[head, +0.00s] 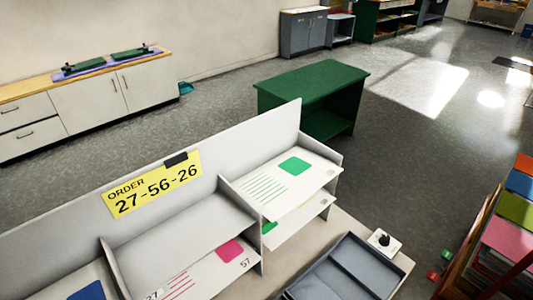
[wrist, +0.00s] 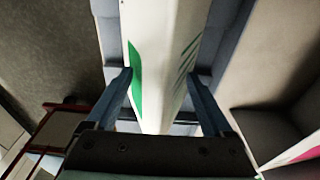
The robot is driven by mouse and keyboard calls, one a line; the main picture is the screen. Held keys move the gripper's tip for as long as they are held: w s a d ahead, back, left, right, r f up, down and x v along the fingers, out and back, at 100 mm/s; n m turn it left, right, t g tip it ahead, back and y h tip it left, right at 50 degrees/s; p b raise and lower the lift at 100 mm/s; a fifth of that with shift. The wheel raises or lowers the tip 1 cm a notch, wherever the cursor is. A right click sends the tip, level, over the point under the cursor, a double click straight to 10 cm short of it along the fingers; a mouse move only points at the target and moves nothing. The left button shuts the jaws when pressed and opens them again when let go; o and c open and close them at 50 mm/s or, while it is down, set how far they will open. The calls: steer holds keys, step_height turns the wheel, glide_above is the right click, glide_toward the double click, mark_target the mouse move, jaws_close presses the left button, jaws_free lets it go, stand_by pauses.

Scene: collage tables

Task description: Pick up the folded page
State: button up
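The folded page (wrist: 160,50) is white, with a green patch on its left side and green lines on its right side. It fills the middle of the wrist view, with blue-grey surfaces behind it. My gripper (wrist: 159,80) has its two fingers apart, one on each side of the page. I cannot tell whether either finger touches it. The head view shows neither my gripper nor a page that I can clearly tell is folded. A flat page with a green patch (head: 265,190) lies in the upper right compartment there.
The grey sorter (head: 232,195) has a yellow order sign (head: 152,185) and holds pages with green, pink and blue patches. A grey-blue tray (head: 345,272) stands right of it, near a small white block (head: 384,242). A rack of coloured items (head: 508,240) stands at the right edge.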

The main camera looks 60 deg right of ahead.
steer(key=c, duration=0.8)
